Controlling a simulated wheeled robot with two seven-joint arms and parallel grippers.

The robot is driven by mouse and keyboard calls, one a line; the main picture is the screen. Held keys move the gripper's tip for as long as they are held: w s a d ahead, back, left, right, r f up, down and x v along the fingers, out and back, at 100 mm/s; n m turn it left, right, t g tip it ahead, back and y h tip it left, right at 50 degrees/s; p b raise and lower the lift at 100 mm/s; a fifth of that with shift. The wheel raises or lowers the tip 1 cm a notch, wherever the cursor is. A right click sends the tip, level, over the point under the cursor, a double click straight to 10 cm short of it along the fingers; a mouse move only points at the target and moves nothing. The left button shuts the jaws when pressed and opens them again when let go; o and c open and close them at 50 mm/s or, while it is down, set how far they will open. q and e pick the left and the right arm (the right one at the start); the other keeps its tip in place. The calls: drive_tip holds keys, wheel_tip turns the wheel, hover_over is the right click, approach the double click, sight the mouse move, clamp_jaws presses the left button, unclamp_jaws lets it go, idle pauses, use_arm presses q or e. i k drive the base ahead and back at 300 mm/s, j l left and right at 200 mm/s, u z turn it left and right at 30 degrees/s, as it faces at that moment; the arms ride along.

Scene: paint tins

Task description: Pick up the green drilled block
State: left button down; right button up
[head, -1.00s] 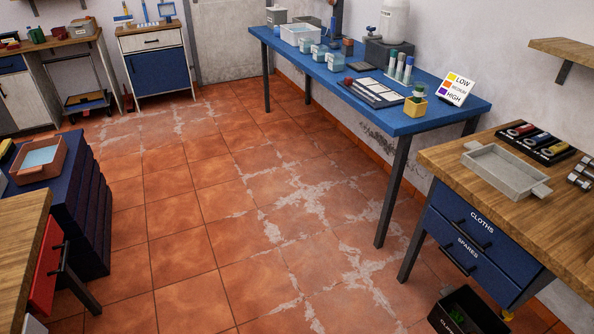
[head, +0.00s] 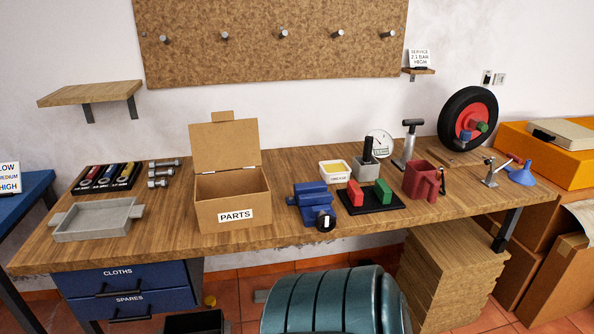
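A green block (head: 383,192) stands on a black base (head: 371,200) on the wooden workbench, right of the middle in the head view. A red block (head: 355,193) stands beside it on the same base. I cannot make out a drilled hole in the green block at this size. A smaller green piece (head: 482,127) shows in front of the red wheel hub at the right. Neither of my grippers is in view.
A blue vise-like tool (head: 313,201) stands left of the black base, a dark red jug (head: 422,180) right of it. An open PARTS box (head: 233,196) and grey tray (head: 98,218) stand further left. A teal ribbed rounded object (head: 330,300) is before the bench.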

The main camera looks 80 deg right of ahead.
sight(384, 192)
drive_tip(key=z, duration=3.05)
drive_tip(key=i+l, duration=0.15)
drive_tip(key=l, duration=0.2)
drive_tip(key=i+l+u, duration=0.1)
drive_tip(key=l, duration=0.3)
drive_tip(key=i+l+u, duration=0.1)
drive_tip(key=i+l, duration=0.15)
drive_tip(key=l, duration=0.15)
drive_tip(key=i+l, duration=0.15)
drive_tip(key=l, duration=0.2)
drive_tip(key=i+l+u, duration=0.1)
drive_tip(key=l, duration=0.3)
drive_tip(key=i+l, duration=0.15)
drive_tip(key=l, duration=0.25)
drive_tip(key=i+l+u, duration=0.1)
drive_tip(key=l, duration=0.3)
